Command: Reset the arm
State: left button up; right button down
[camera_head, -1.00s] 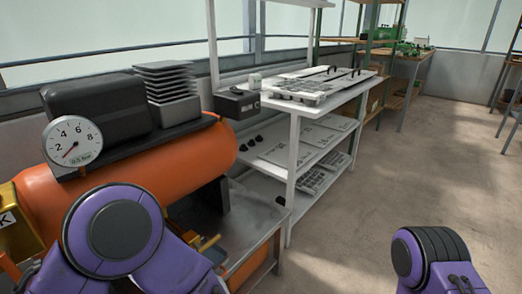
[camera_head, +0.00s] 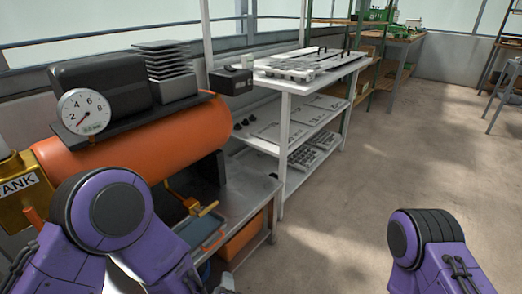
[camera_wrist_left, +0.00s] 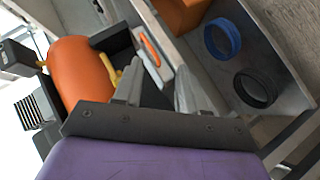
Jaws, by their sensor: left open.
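My left arm bends in at the lower left of the head view, its purple links in front of the compressor bench. In the left wrist view the left gripper (camera_wrist_left: 157,88) is open, with its two grey fingers apart and nothing visible between them. Beyond the fingers are an orange tank (camera_wrist_left: 82,72) and a tray-like piece with an orange handle (camera_wrist_left: 152,50). My right arm shows only as a purple joint at the lower right of the head view; its gripper is out of frame.
The compressor's orange tank (camera_head: 130,147) with a gauge (camera_head: 84,112) stands on a metal bench (camera_head: 250,193) close by my left arm. A white shelf unit (camera_head: 285,135) holds trays. Blue (camera_wrist_left: 222,38) and black (camera_wrist_left: 255,88) rings lie on a lower surface. Floor (camera_head: 350,210) is clear at right.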

pick_arm(q)
jog(key=s+a+f+m+g, duration=0.6)
jog(key=s+a+f, duration=0.3)
jog(key=a+f, duration=0.3)
jog(key=s+a+f+g+y, duration=0.1)
jog(key=s+a+f+g, duration=0.35)
jog(key=s+a, duration=0.65)
notch_tip(320, 180, up, 24)
jog(key=d+p, duration=0.2)
jog(key=p, duration=2.2)
jog(key=shift+s+m+t+p, duration=0.35)
jog(key=shift+m+t+p, duration=0.05)
jog(key=shift+t, duration=0.05)
